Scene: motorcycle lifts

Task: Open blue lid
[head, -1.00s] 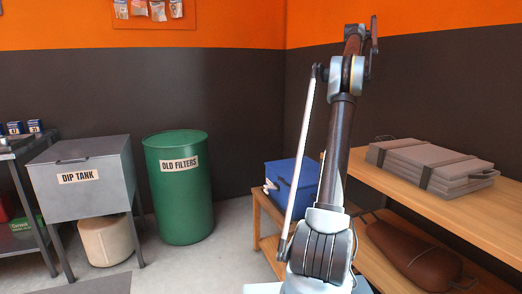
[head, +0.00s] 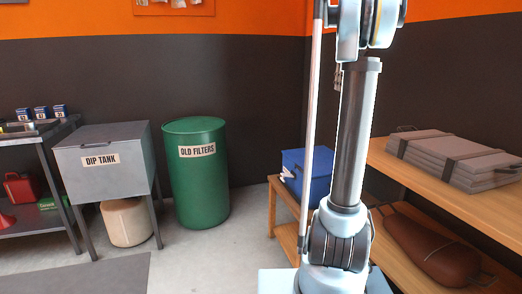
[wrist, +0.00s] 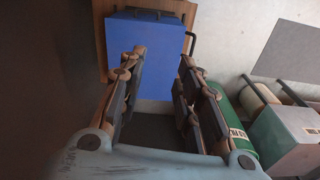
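A blue box (head: 292,165) with a blue lid sits on the wooden bench behind my arm in the head view, and my arm hides part of it. A small pale item shows at its left side. In the wrist view the flat blue lid (wrist: 158,35) fills the upper middle, with a dark handle (wrist: 191,43) at its right edge. The lid looks shut. My gripper (wrist: 159,62) is open and empty, its fingers spread over the near part of the blue box and apart from the handle. The gap between fingers and lid is hard to judge.
The wooden shelf (head: 445,203) with grey cases (head: 455,157) and a brown bag (head: 430,250) is at the right. A green drum (head: 197,190), a grey dip tank (head: 105,160) and a metal table stand at the left. The floor between drum and bench is clear.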

